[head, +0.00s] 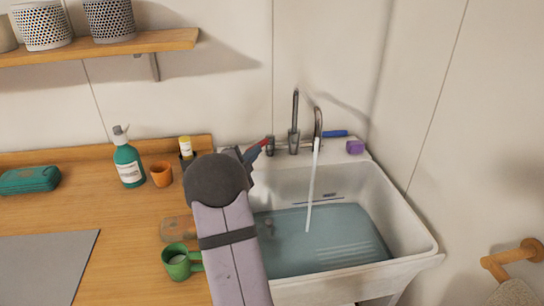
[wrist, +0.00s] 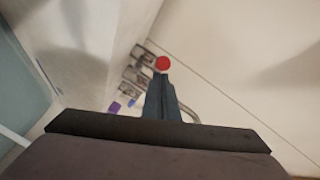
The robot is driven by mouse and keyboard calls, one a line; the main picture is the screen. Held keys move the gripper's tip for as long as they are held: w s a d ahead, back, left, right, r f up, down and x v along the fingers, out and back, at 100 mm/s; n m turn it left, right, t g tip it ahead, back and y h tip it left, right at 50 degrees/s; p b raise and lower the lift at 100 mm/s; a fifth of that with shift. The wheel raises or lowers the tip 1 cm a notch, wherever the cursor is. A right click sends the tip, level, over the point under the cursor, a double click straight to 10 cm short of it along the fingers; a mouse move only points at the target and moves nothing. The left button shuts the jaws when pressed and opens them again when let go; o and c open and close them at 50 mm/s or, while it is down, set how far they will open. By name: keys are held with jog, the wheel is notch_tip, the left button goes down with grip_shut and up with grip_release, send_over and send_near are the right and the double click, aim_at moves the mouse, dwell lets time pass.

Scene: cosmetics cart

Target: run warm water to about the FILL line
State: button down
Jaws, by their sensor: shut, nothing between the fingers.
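The white sink (head: 410,215) holds blue-tinted water (head: 330,235). A stream (head: 312,185) falls into it from the curved metal spout (head: 318,112). A thin dark line with a small mark (head: 322,195) shows on the back inner wall, a little above the water; its lettering is too small to read. A red-tipped tap lever (head: 262,145) sticks out at the left, and a blue lever (head: 335,133) points right. My gripper (head: 249,155) is shut and empty beside the red lever. In the wrist view the red tip (wrist: 162,64) is just beyond the fingertips; contact cannot be told.
A purple block (head: 355,147) sits on the sink's back ledge. Left on the wooden counter (head: 120,225) are a teal pump bottle (head: 128,160), an orange cup (head: 161,174) and a green mug (head: 180,262). A shelf (head: 110,46) hangs above. A wooden rail (head: 512,257) is at right.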

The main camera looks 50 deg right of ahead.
jog(key=w+b, duration=0.1)
jog(key=w, duration=0.2)
jog(key=shift+w+a+f, duration=0.1)
jog(key=shift+w, duration=0.3)
jog(key=shift+w+d, duration=0.2)
jog(key=shift+w, duration=0.5)
jog(key=shift+w+d, duration=0.2)
jog(key=shift+w, duration=0.5)
jog(key=shift+w+d+r, duration=0.1)
jog(key=shift+w+r, duration=0.45)
jog(key=shift+w, duration=0.05)
jog(key=shift+s+r, duration=0.1)
jog(key=shift+s+a+r, duration=0.1)
jog(key=shift+s+a, duration=0.2)
jog(key=shift+a, duration=0.1)
jog(key=w+a+r+b, duration=0.1)
jog(key=w+a+r, duration=0.1)
jog(key=a, duration=0.8)
jog(key=shift+w+b, duration=0.4)
jog(key=shift+w, duration=0.25)
